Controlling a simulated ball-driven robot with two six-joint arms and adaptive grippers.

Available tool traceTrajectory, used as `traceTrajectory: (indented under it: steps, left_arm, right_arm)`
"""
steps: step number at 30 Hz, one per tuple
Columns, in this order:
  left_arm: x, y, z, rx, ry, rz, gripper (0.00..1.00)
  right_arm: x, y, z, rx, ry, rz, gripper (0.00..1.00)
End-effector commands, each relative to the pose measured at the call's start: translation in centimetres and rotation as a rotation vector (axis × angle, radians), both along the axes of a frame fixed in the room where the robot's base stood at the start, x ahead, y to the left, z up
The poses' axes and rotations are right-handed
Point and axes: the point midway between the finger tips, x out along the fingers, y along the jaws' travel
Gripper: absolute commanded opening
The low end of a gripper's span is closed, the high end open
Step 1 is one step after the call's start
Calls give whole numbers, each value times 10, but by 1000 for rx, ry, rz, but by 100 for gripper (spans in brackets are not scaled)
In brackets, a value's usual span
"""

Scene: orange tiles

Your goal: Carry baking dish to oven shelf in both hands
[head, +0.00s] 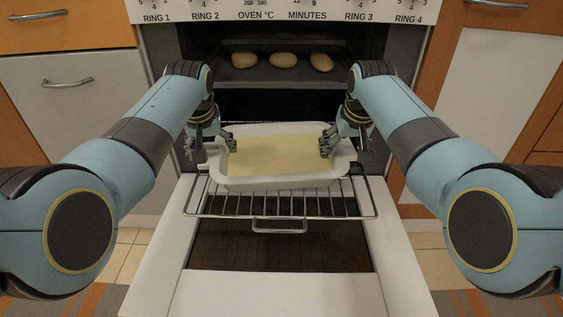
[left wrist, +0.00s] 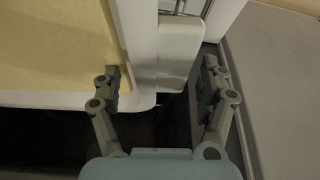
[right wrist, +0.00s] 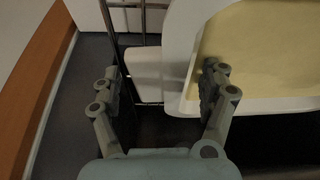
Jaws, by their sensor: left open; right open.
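A white baking dish (head: 282,180) with a pale yellow filling sits on the pulled-out wire oven shelf (head: 300,216), in front of the oven opening. My left gripper (head: 214,146) is open at the dish's left end; in the left wrist view (left wrist: 160,90) one finger is over the inside of the dish wall and the other is outside. My right gripper (head: 338,142) is open at the right end; in the right wrist view (right wrist: 160,88) its fingers likewise straddle the wall. Whether the fingers touch the dish I cannot tell.
The oven door (head: 280,292) is folded down below the shelf. Inside the oven, a dark upper tray (head: 270,76) holds three bread rolls (head: 283,60). Cabinets (head: 75,95) flank the oven on both sides.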

Motion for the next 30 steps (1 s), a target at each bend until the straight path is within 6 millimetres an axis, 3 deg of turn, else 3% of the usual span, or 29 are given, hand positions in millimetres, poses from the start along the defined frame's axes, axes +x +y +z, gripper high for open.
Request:
traceTrajectory:
  steps: [7, 11, 24, 30]
  left_arm:
    - [-1, -1, 2, -1, 0, 0, 76]
    - [-5, -1, 12, -2, -1, -1, 76]
    - [-37, -4, 94, -2, -2, 0, 76]
    - [-44, -4, 109, -1, 1, 0, 76]
  right_arm:
    - [0, 1, 0, 1, -1, -1, 78]
    - [0, 1, 0, 2, -1, 0, 78]
    - [0, 1, 0, 2, -1, 0, 78]
    - [0, 1, 2, 2, -1, 0, 78]
